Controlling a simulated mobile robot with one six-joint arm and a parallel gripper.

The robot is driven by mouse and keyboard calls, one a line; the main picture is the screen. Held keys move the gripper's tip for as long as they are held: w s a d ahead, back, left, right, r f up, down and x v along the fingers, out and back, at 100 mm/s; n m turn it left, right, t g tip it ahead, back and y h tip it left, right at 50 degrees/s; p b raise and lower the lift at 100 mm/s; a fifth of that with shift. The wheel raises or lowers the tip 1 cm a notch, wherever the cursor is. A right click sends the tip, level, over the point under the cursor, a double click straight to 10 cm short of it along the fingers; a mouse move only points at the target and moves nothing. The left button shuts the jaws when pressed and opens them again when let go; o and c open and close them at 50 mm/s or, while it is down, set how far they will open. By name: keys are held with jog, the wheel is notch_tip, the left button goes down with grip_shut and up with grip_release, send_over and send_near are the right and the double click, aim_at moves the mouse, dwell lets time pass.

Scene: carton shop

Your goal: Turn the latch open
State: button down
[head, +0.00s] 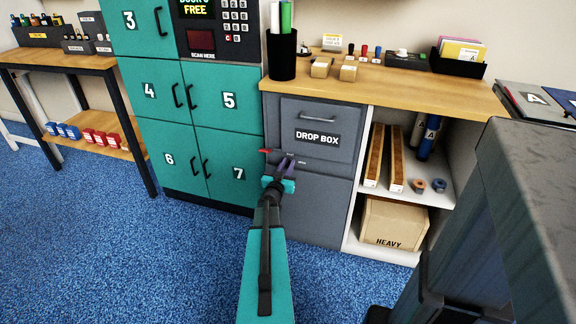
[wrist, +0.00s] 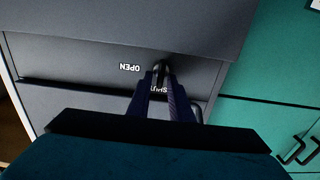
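The latch sits on the grey drop box cabinet (head: 317,113), around the seam below the upper door. A small red pointed piece (head: 265,150), apparently part of the latch, shows left of my gripper (head: 287,161). In the wrist view my gripper (wrist: 161,72) has its two dark purple fingers at the cabinet face, with a narrow gap between them. Part of the SHUT label (wrist: 163,90) shows in that gap. The upside-down OPEN label (wrist: 130,67) is just left of the fingertips. The latch's body is mostly hidden by the gripper, and contact is unclear.
Teal lockers (head: 223,103) stand directly left of the cabinet. Open shelves with a HEAVY carton (head: 393,226) are on its right. A wooden counter (head: 385,84) with a pen cup (head: 283,58) lies above. A dark grey surface (head: 535,170) fills the right foreground. Blue carpet is clear at left.

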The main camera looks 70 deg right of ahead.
jog(key=shift+f, duration=0.1)
jog(key=shift+a+m+b, duration=0.1)
jog(key=shift+m+b, duration=0.2)
jog(key=shift+b, duration=0.05)
jog(key=shift+s+f+m+b, duration=0.25)
jog(key=shift+m+b, duration=1.95)
jog(key=shift+m, duration=0.65)
jog(key=shift+s+f+m+b, duration=0.1)
jog(key=shift+f+m+b, duration=0.1)
jog(key=shift+m+b, duration=2.35)
jog(key=shift+s+f+m+b, duration=0.25)
jog(key=shift+m+b, duration=1.55)
jog(key=shift+m, duration=1.4)
jog(key=shift+w, duration=0.1)
jog(key=c, duration=1.9)
grip_release()
jog(key=shift+r, duration=0.1)
